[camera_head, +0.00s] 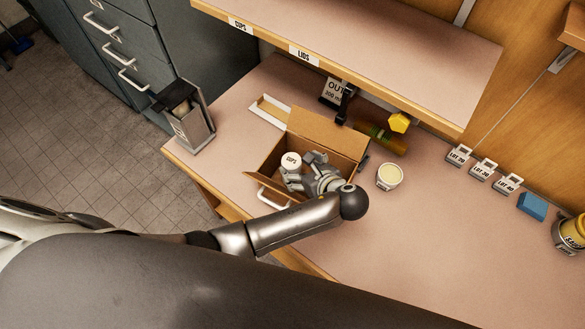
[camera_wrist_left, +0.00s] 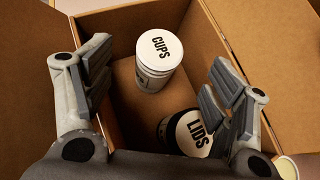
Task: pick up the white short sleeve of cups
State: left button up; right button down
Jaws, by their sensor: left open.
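The white short sleeve of cups (camera_head: 291,160) stands in an open cardboard box (camera_head: 331,131), its top reading CUPS. In the left wrist view the sleeve (camera_wrist_left: 155,74) stands upright in the box, ahead of the fingers and towards the far wall. My left gripper (camera_head: 304,171) is over the box, open, with nothing held. In the left wrist view its two fingers (camera_wrist_left: 159,92) are spread wide, apart from the sleeve. A second white container marked LIDS (camera_wrist_left: 189,134) lies nearer, between the fingers and towards the right one; the gripper hides it in the head view. My right gripper is not in view.
The box flaps stand open around the gripper. A cream tub (camera_head: 390,177) stands right of the box, and a metal dispenser (camera_head: 188,122) stands left. A shelf (camera_head: 370,55) overhangs the back of the counter. The counter's right front is clear.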

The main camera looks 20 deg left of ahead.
aim_at(293, 162)
pick_arm(q)
jog(key=x, duration=0.3)
jog(key=shift+f, duration=0.2)
jog(key=x, duration=0.4)
jog(key=shift+w+p, duration=0.1)
jog(key=shift+p, duration=0.3)
jog(key=shift+w+a+f, duration=0.15)
jog(key=shift+a, duration=0.05)
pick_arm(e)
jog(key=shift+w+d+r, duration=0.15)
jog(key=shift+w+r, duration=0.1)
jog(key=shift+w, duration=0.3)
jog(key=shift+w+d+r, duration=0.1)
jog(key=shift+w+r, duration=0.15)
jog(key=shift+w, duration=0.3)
pick_arm(q)
jog(key=c, duration=1.5)
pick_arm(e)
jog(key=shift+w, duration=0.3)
